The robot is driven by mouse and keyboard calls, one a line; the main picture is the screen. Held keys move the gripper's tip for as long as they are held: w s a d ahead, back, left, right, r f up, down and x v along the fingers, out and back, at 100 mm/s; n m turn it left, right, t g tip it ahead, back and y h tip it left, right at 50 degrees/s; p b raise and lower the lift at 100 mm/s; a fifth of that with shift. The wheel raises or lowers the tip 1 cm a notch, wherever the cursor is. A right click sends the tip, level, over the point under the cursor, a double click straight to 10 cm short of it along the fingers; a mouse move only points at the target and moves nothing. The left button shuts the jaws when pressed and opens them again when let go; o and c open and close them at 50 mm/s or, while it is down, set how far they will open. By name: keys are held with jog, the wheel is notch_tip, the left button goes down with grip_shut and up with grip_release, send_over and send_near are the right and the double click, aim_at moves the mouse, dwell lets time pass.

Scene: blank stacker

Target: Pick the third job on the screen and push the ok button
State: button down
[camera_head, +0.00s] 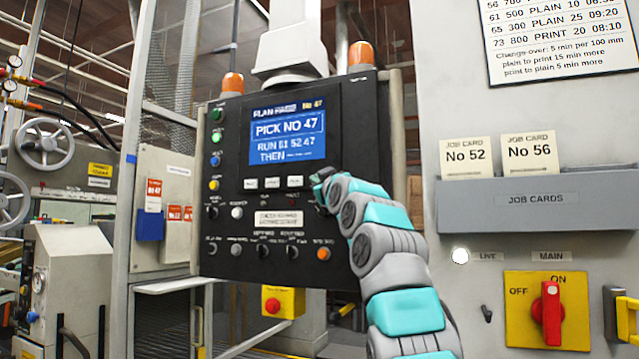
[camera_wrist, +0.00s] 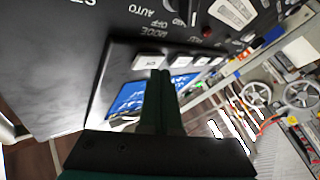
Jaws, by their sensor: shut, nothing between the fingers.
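The screen (camera_head: 288,130) on the black control panel (camera_head: 240,215) is lit blue and reads "PICK NO 47" and "RUN 51 52 47 THEN", with smaller words too small to read. A row of white buttons (camera_head: 272,183) lies under the screen. In the wrist view, upside down, the end button (camera_wrist: 150,63) seems to be marked OK. My gripper (camera_head: 318,178) is shut and empty. Its fingertips, also in the wrist view (camera_wrist: 160,73), are at that button's edge; I cannot tell whether they touch it. In the head view my gripper hides that button.
A job card rack (camera_head: 530,202) with cards No 52 and No 56 hangs at right, above a red main switch (camera_head: 551,312). A yellow box with a red button (camera_head: 276,303) sits below the panel.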

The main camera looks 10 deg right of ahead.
jog(key=shift+s+a, duration=0.2)
jog(key=shift+s, duration=0.05)
jog(key=shift+s+a+b, duration=0.75)
jog(key=shift+s+b, duration=0.05)
jog(key=shift+s, duration=0.2)
jog(key=shift+s+a+b, duration=0.7)
jog(key=shift+s+b, duration=0.05)
jog(key=shift+s, duration=0.25)
